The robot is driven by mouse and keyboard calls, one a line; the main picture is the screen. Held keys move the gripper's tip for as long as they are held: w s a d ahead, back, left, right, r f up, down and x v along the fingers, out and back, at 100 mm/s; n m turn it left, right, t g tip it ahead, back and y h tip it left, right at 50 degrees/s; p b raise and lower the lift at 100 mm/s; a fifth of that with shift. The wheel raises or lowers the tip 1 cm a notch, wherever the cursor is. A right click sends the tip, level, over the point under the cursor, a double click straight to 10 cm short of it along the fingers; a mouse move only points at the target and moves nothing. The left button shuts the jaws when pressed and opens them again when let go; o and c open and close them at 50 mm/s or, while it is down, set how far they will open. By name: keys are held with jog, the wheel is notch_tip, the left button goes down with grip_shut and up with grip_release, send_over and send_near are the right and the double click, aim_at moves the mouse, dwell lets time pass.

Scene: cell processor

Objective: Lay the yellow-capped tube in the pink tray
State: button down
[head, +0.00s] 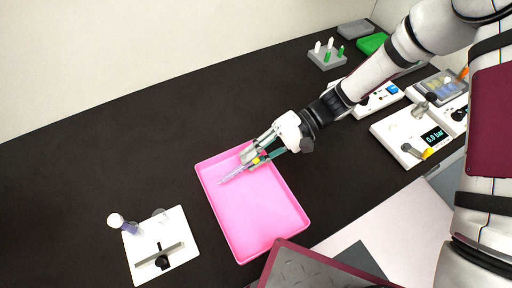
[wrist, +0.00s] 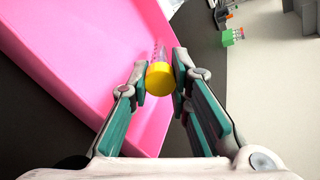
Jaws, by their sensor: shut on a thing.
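The pink tray (head: 262,222) lies flat on the dark bench in the head view, and its floor and walls fill the left of the wrist view (wrist: 75,50). My gripper (head: 255,157) is over the tray's far end and is shut on the yellow-capped tube (head: 232,174). In the wrist view the yellow cap (wrist: 160,78) sits between the two fingertips (wrist: 158,82). The clear tube body points away from the gripper, slanting over the tray floor. I cannot tell whether the tube touches the tray.
A white stand (head: 150,262) with a purple-toned tube is left of the tray. A grey rack (head: 327,60) with green and white tubes stands at the back. White instruments (head: 412,135) line the right side.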

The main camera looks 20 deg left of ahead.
jog(key=shift+f, duration=0.55)
jog(key=c, duration=1.4)
grip_release()
jog(key=v, duration=1.2)
jog(key=shift+r, duration=0.1)
jog(key=shift+a, duration=0.1)
